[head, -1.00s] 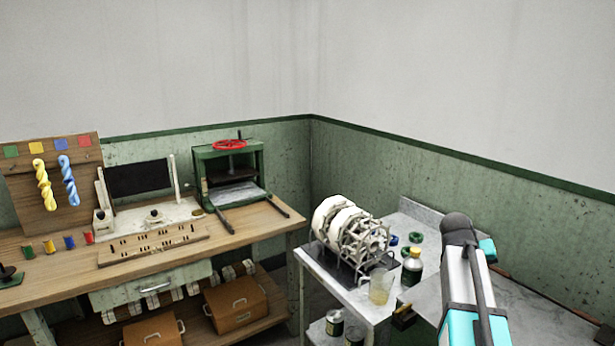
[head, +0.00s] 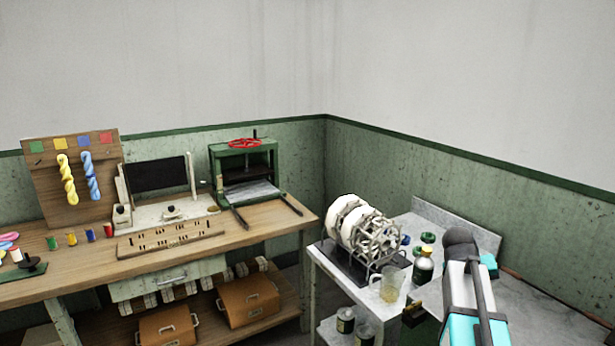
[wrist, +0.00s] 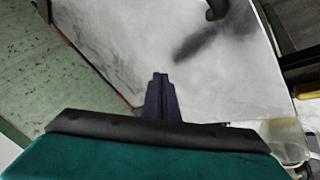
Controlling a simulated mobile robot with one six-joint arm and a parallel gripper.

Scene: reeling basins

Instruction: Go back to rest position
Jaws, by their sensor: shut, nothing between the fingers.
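My gripper (wrist: 160,78) shows in the wrist view as two dark fingers pressed together, with nothing between them. It is above a pale grey, marbled metal surface (wrist: 125,45). In the head view my arm reaches in at the lower right and hides the gripper's fingers. The same grey worktop (head: 545,290) lies behind and beside the arm.
A wooden bench (head: 190,240) with a green press (head: 245,170) stands further left. Walls close the corner.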

